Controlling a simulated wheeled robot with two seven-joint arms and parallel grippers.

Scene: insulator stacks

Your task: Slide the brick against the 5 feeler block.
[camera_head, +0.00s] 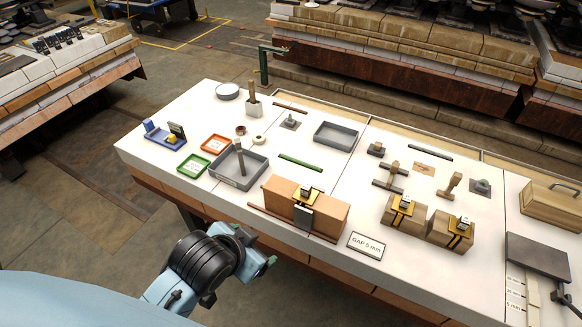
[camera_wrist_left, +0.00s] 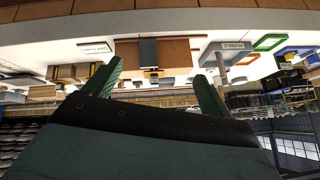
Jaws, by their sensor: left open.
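A long tan brick (camera_head: 333,214) lies near the table's front edge, with a yellow-and-black piece (camera_head: 306,193) on top. A small dark grey block (camera_head: 303,217) stands at its front face; I cannot read a number on it. In the left wrist view the brick (camera_wrist_left: 178,53) and grey block (camera_wrist_left: 148,50) appear upside down between the fingers. My left gripper (camera_head: 254,246) is open and empty, off the front edge, left of the brick and apart from it. My right gripper is not in view.
A "GAP 5 mm" sign (camera_head: 367,244) lies right of the brick. Two smaller bricks (camera_head: 402,219) (camera_head: 449,233) with yellow-and-black pieces stand farther right. A grey tray (camera_head: 231,178) is behind left. A dark plate (camera_head: 537,251) lies at the right end.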

